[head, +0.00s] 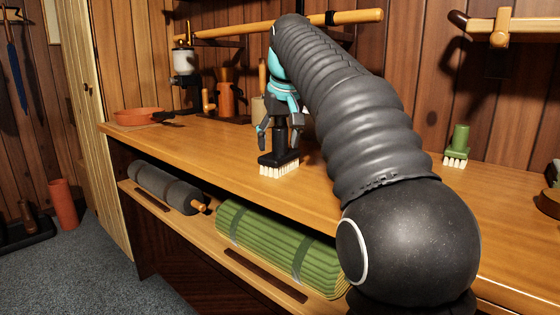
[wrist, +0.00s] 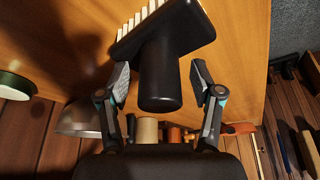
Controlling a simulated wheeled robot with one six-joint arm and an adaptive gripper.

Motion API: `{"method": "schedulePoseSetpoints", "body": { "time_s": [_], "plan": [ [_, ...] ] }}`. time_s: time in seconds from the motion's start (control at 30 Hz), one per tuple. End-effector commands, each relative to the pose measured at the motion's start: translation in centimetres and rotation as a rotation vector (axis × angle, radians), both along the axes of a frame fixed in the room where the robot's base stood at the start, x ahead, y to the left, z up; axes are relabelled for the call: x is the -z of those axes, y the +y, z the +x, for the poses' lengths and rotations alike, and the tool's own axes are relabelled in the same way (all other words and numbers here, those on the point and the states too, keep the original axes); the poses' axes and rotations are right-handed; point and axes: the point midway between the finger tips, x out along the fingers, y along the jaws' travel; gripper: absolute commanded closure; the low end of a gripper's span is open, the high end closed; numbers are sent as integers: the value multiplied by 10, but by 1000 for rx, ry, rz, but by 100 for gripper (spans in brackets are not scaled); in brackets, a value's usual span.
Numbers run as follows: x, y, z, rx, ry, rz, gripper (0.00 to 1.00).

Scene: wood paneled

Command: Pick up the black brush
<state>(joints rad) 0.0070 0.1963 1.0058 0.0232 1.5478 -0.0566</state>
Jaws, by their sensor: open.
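The black brush (head: 279,159) stands on the wooden counter near its front edge, with its pale bristles down and its handle up. My gripper (head: 280,125) is above it, pointing down, with its fingers on either side of the handle. In the wrist view the brush's black handle (wrist: 160,75) lies between the two spread fingertips of my gripper (wrist: 160,83). Gaps show on both sides of the handle, so the fingers look apart from it.
A green brush (head: 457,147) stands on the counter at right. An orange pan (head: 138,116) is at the left end. A shelf below holds a grey roll (head: 165,186) and a green rolled mat (head: 275,243). Wooden rails (head: 280,25) are on the wall. Counter left of the brush is clear.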

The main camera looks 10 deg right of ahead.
Motion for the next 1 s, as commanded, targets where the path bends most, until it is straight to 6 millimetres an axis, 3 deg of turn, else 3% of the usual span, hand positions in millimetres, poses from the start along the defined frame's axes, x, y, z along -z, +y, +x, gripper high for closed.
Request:
{"method": "schedulePoseSetpoints", "body": {
  "time_s": [0.13,0.3,0.4,0.77,1.0],
  "plan": [
    [-1,0,0,0,0,0,37],
    [-1,0,0,0,0,0,79],
    [-1,0,0,0,0,0,100],
    [-6,0,0,0,-1,0,100],
    [-36,0,1,0,-3,0,100]
  ]
}}
